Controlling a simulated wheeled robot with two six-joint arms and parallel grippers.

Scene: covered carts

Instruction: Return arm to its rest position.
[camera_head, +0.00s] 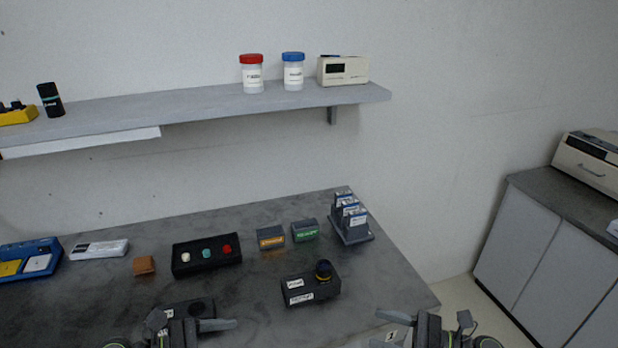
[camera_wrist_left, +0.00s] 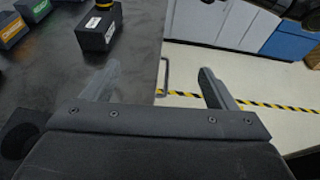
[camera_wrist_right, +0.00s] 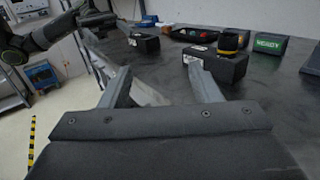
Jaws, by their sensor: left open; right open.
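My right gripper (camera_head: 430,320) is at the bottom of the head view, beside the table's right front corner. It is open and empty; its two fingers stand apart in the right wrist view (camera_wrist_right: 160,78). My left gripper (camera_head: 192,326) is low over the front of the table in the head view, partly cut off by the frame. It is open and empty; the left wrist view (camera_wrist_left: 158,80) shows its spread fingers near the table edge, with floor beyond. Neither gripper visibly touches an object.
The grey table (camera_head: 375,275) carries a black block with a yellow-ringed round piece (camera_head: 311,289), a black tray (camera_head: 207,255), orange and green boxes (camera_head: 270,238) and a rack (camera_head: 350,222). A dark block (camera_head: 187,308) lies close to my left gripper. A wall shelf (camera_head: 210,107) is above.

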